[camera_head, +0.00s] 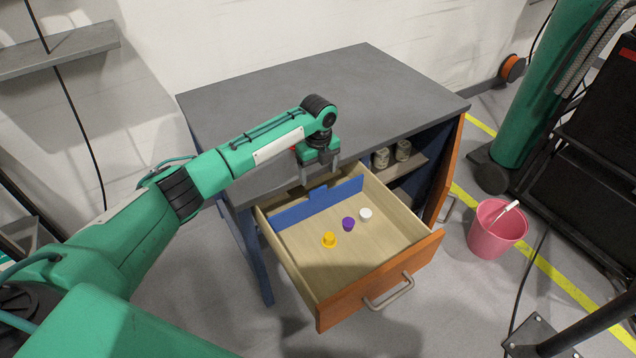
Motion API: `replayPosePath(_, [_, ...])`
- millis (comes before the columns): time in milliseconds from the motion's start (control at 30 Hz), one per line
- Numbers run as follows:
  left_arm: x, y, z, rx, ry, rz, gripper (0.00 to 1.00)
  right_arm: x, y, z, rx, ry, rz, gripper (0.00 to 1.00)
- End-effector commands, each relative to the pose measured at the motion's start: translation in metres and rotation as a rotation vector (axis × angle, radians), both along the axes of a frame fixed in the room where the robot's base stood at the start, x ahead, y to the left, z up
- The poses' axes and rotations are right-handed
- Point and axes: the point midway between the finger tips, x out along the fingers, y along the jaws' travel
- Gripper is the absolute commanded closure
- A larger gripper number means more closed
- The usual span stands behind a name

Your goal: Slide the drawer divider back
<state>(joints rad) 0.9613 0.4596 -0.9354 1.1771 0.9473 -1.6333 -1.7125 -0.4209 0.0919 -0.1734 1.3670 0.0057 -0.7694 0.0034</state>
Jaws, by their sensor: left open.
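The drawer (350,298) of a grey-topped cabinet is pulled out, with an orange front and a metal handle. The blue drawer divider (305,208) stands upright across the drawer near its back end, with a raised tab at its middle. My left gripper (319,174) points down over the back of the drawer, open, with its fingers close to the divider's tab. I cannot tell whether the fingers touch it. My right gripper is not in view.
A yellow piece (329,240), a purple piece (348,224) and a white piece (365,214) lie on the drawer floor in front of the divider. The cabinet top (250,110) is bare. An orange door (445,180) stands open at right. A pink bucket (490,235) is on the floor.

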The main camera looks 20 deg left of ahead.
Motion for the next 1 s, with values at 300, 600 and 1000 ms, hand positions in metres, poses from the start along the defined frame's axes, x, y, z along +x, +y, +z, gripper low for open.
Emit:
replayPosePath(300, [0.000,0.000,0.060,0.000,-0.001,0.000,0.24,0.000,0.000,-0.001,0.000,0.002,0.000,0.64])
replayPosePath(600, [0.000,0.000,0.071,0.000,0.001,0.000,0.24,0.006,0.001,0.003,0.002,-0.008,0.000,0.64])
replayPosePath(1000, [-0.001,-0.012,0.045,0.079,-0.040,-0.007,0.24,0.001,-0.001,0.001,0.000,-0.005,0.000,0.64])
